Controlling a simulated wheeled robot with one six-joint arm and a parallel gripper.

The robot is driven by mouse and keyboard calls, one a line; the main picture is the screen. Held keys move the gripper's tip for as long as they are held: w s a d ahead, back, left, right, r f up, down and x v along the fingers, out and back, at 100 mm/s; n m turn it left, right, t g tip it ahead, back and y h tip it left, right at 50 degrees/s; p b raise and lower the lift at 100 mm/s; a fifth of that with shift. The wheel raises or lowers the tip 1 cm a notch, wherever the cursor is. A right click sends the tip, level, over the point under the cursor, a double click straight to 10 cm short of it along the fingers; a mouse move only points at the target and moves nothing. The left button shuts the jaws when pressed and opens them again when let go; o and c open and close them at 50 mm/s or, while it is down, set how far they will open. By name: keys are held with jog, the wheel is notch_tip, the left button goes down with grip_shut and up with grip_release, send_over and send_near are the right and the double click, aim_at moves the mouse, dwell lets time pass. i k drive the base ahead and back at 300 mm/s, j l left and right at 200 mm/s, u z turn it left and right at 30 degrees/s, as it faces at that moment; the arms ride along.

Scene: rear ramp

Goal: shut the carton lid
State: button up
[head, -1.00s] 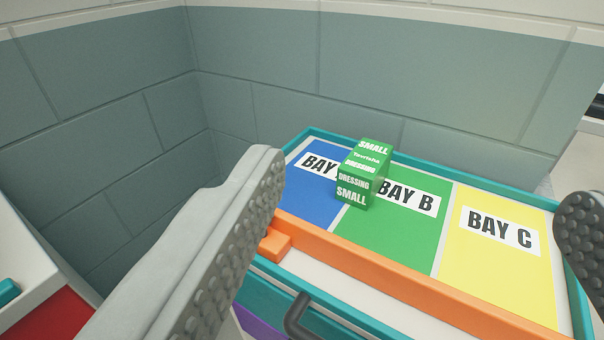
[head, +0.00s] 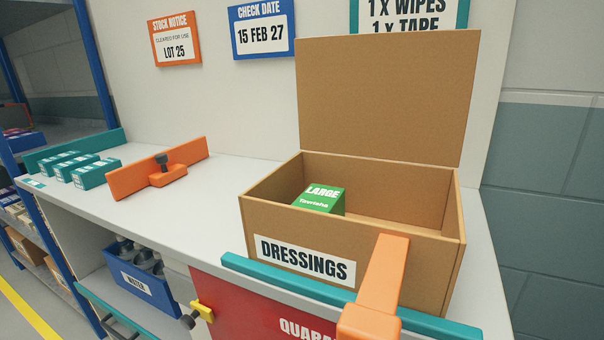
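The carton (head: 350,225) is a brown cardboard box labelled DRESSINGS on its front. It stands on the white bench top towards the right. Its lid (head: 385,95) is open and stands up nearly vertical at the back of the box. A green box marked LARGE (head: 319,199) sits inside, at the left of the carton. The rest of the visible carton floor looks bare.
Another orange bar with a dark knob (head: 158,174) and several teal boxes (head: 97,172) are at the left. Bench between is clear.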

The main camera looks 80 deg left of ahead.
aim_at(405, 96)
jog(key=u, duration=1.5)
